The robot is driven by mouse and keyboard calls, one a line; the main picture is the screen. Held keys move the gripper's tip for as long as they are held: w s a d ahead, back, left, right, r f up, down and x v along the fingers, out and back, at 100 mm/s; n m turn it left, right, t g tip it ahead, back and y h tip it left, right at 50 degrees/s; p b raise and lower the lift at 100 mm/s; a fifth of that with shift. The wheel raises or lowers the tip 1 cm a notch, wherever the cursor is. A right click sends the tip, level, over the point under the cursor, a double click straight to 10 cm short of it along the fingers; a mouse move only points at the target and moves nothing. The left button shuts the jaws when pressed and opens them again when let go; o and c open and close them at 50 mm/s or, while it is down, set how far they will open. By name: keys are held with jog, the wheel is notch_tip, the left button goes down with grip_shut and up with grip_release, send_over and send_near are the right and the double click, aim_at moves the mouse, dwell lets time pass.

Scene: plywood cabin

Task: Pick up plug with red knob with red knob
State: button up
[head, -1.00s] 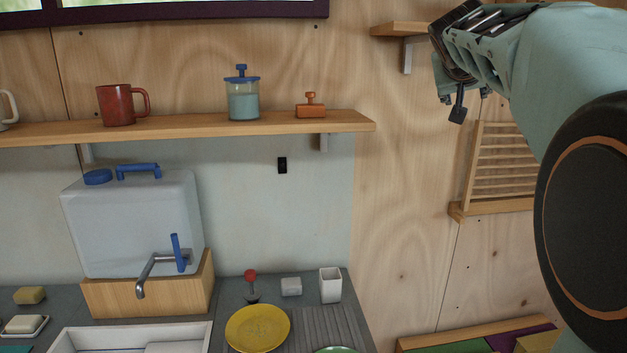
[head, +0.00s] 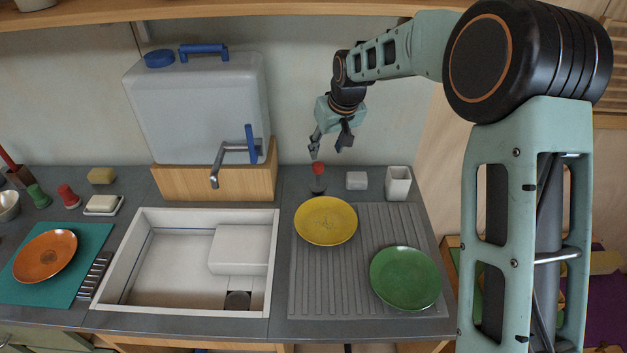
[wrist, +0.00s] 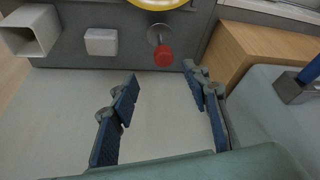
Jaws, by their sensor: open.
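The plug with the red knob (head: 318,171) stands on the grey counter behind the yellow plate, between the wooden stand of the water container and a small white block. In the wrist view its red knob (wrist: 164,56) is above the gap between my fingers, with its metal base partly showing beyond. My gripper (head: 330,150) is open and empty, just above and close to the knob in the head view. Its two fingers with blue pads also show in the wrist view (wrist: 165,92). The knob looks apart from both fingers.
A yellow plate (head: 326,239) and a green plate (head: 406,278) lie on the ribbed drainer. A white block (head: 357,180) and a white square cup (head: 398,183) stand right of the plug. The water container (head: 200,110) on its wooden stand (head: 172,183) and the sink (head: 125,290) are left.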

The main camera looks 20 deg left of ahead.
aim_at(318, 164)
jog(key=x, duration=0.5)
jog(key=shift+a+f+p, duration=0.1)
jog(key=shift+f+p, duration=0.2)
jog(key=shift+p, duration=0.1)
jog(key=shift+a+p+x, duration=0.15)
jog(key=shift+p+x, duration=0.25)
jog(key=shift+x, duration=0.85)
jog(key=shift+a+p+x, duration=0.15)
jog(key=shift+p+x, duration=0.2)
jog(key=shift+x, duration=0.95)
jog(key=shift+r, duration=0.1)
grip_shut()
